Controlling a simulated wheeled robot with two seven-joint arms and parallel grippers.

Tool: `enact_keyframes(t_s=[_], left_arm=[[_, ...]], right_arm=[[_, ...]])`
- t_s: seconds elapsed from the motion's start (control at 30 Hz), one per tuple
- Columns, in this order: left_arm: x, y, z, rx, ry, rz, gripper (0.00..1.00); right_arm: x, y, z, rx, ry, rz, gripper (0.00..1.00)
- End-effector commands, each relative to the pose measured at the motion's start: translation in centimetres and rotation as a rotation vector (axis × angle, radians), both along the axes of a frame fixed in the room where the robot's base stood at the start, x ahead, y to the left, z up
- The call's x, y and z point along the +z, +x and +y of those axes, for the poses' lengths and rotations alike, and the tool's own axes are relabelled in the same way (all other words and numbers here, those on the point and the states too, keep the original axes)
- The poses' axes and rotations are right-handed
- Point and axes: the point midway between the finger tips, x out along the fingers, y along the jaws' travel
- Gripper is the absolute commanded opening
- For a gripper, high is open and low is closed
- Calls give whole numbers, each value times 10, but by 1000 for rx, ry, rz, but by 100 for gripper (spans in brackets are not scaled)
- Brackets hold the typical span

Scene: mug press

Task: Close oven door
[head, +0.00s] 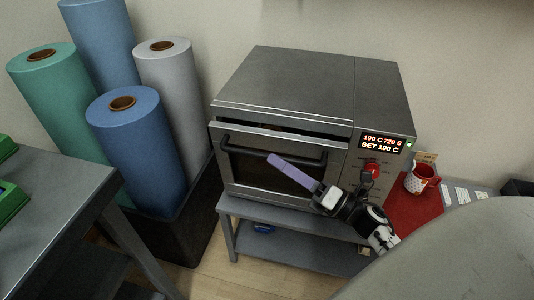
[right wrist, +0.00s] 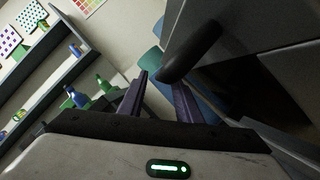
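The steel oven (head: 310,90) stands on a low grey stand. Its door (head: 265,170) is slightly ajar, with a narrow dark gap along its top edge. A black bar handle (head: 270,142) runs across the upper part of the door. My left gripper is out of view.
The oven's display (head: 381,143) is lit above a red knob (head: 373,169). A red-and-white mug (head: 420,179) stands on a red mat (head: 415,215) to the right. Tall rolls (head: 140,140) in a dark bin stand left of the oven. A grey table (head: 60,205) is at front left.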

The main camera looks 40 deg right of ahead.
Motion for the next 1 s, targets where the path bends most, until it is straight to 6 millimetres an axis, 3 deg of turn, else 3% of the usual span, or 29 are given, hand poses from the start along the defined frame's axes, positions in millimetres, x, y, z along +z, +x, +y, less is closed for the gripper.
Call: enact_keyframes(t_s=[0.23, 0.6, 0.63, 0.8, 1.0], left_arm=[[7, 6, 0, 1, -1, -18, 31], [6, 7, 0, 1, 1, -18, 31], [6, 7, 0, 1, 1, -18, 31], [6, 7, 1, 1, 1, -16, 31], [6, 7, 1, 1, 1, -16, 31]], right_arm=[[9, 31, 13, 0, 1, 0, 31], [9, 37, 15, 0, 0, 2, 31], [9, 37, 15, 0, 0, 2, 29], [9, 37, 15, 0, 0, 2, 1], [9, 37, 15, 0, 1, 3, 0]])
